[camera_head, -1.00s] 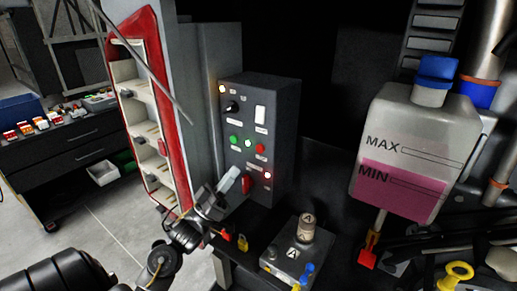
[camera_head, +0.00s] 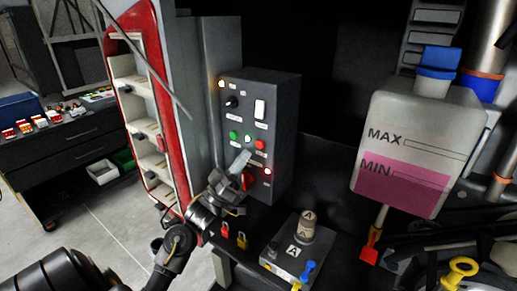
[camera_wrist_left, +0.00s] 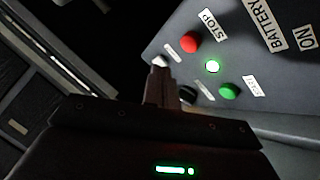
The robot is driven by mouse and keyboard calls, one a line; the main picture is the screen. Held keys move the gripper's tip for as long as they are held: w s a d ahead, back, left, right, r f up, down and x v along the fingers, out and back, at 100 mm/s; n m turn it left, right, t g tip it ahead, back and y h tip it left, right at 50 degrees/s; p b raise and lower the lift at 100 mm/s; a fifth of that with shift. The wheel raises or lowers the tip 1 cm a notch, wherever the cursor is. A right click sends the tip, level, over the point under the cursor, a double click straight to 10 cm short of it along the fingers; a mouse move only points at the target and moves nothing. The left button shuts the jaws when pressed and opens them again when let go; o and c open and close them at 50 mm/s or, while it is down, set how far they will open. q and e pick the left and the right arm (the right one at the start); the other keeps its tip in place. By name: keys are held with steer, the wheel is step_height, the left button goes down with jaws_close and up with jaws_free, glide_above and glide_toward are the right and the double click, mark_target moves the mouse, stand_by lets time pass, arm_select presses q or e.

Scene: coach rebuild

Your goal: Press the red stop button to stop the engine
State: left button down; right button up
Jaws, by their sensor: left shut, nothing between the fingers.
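The grey control box (camera_head: 283,118) stands upright in the middle of the head view. The red stop button (camera_head: 260,145) is on its front, right of a lit white-green lamp (camera_head: 248,139) and a green button (camera_head: 233,134). In the left wrist view the red button (camera_wrist_left: 190,42) sits by the label STOP, with the lit lamp (camera_wrist_left: 212,66) and green button (camera_wrist_left: 229,91) beside it. My left gripper (camera_head: 241,160) is shut and empty, its tip just below and left of the red button, apparently apart from it. My right gripper is not in view.
A red rotary handle (camera_head: 247,181) is low on the box, close behind my left gripper. A red-framed shelf (camera_head: 178,120) stands to the left. A coolant tank (camera_head: 415,145) is to the right. Red and yellow padlocks (camera_head: 241,240) and a battery-like box (camera_head: 300,255) lie below.

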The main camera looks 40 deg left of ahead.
mark_target(260, 144)
arm_select(q)
steer(key=shift+w, duration=1.6)
steer(key=shift+w, duration=0.2)
stand_by(0.8)
steer(key=shift+w, duration=0.25)
steer(key=shift+w, duration=0.45)
stand_by(0.7)
steer(key=shift+s, duration=0.9)
